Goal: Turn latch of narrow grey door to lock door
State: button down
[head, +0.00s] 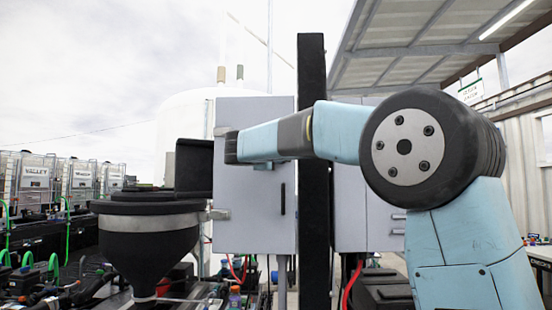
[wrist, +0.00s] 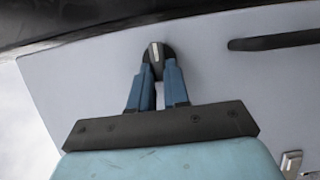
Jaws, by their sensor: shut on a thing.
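The narrow grey door (head: 256,215) is in the middle of the head view, closed as far as I can see, with a dark vertical handle (head: 283,199) near its right edge. In the wrist view the door face (wrist: 90,80) fills most of the picture, and the handle (wrist: 275,42) lies at upper right. The latch (wrist: 155,55) is a round black knob with a pale bar across it. My gripper (wrist: 158,68) has its two blue fingers on either side of the latch and is shut on it. In the head view my arm hides the latch and fingertips.
A dark vertical post (head: 313,240) stands just right of the door. A black funnel-shaped hopper (head: 145,245) stands at lower left, close to the door. Another grey cabinet (head: 375,215) is behind my arm. White tanks (head: 80,180) stand far left.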

jog(key=shift+a+f, duration=0.15)
jog(key=shift+f, duration=0.1)
jog(key=c, duration=1.4)
grip_release()
jog(key=shift+w, duration=0.1)
jog(key=o, duration=0.3)
jog(key=shift+r, duration=0.1)
jog(key=v, duration=1.3)
jog(key=shift+s, duration=0.35)
jog(key=shift+a, duration=0.1)
